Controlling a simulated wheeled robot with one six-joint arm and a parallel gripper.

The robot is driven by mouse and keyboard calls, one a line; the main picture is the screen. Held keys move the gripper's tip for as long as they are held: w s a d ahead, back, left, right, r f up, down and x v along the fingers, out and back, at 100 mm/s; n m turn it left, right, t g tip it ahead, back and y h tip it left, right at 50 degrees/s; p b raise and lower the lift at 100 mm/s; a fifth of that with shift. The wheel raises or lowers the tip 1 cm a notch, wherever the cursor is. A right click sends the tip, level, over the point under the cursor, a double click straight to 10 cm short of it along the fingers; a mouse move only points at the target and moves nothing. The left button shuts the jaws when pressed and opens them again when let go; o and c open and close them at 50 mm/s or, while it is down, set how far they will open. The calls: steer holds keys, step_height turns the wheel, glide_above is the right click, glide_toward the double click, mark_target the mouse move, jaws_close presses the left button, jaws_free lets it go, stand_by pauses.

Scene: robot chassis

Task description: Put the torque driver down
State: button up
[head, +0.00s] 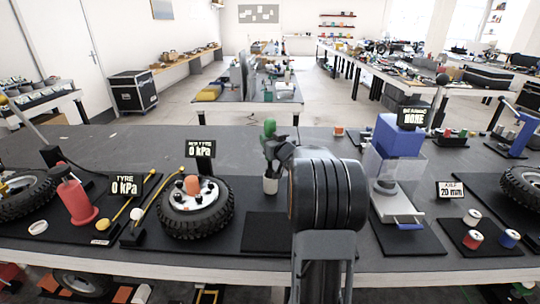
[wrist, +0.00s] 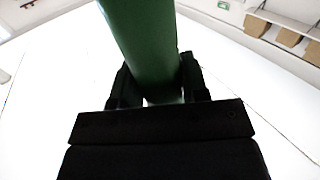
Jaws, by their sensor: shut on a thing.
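My gripper (head: 272,146) is shut on the torque driver, whose green handle (head: 269,128) sticks up above the fingers in the head view. In the wrist view the green handle (wrist: 143,40) runs up between the two dark fingers of my gripper (wrist: 155,85). The lower end of the driver is hidden or too small to tell. A white cup-like piece (head: 270,185) shows directly below my gripper; whether the driver touches it I cannot tell.
A bare black mat (head: 265,232) lies in front of the white piece. To the left is a wheel (head: 196,208) with an orange part on its hub. To the right is a blue-topped press (head: 398,138). Cans (head: 473,239) stand farther right. The grey bench behind is mostly clear.

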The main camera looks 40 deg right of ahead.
steer(key=shift+f+b, duration=0.45)
steer(key=shift+f, duration=1.8)
steer(key=shift+f, duration=0.15)
steer(key=o, duration=1)
